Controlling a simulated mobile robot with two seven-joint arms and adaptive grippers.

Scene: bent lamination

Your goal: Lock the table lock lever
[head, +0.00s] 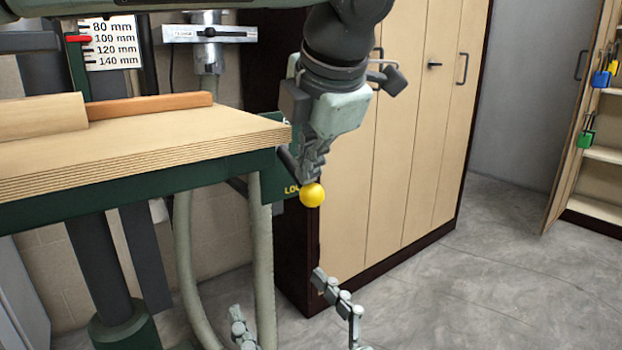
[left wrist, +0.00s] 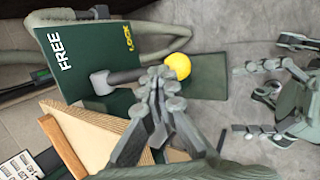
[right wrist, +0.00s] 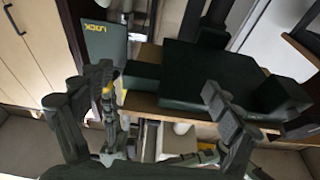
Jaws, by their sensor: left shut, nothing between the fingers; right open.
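The table lock lever has a grey hub and rod (left wrist: 125,76) and a yellow ball knob (head: 312,195); the knob also shows in the left wrist view (left wrist: 177,65). It is mounted on a green plate (left wrist: 75,65) marked FREE and LOCK under the table corner. The rod points right, with the knob near the LOCK word. My left gripper (head: 312,168) is shut and empty, its fingertips close beside the knob, across the rod's end; contact is unclear. My right gripper (head: 278,292) is open and empty, below the table corner.
The wooden tabletop (head: 140,142) on its green frame carries an orange-brown strip (head: 150,106) and a pale wood block (head: 40,117). A wooden cabinet (head: 400,150) stands behind. The grey floor (head: 500,280) at right is clear.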

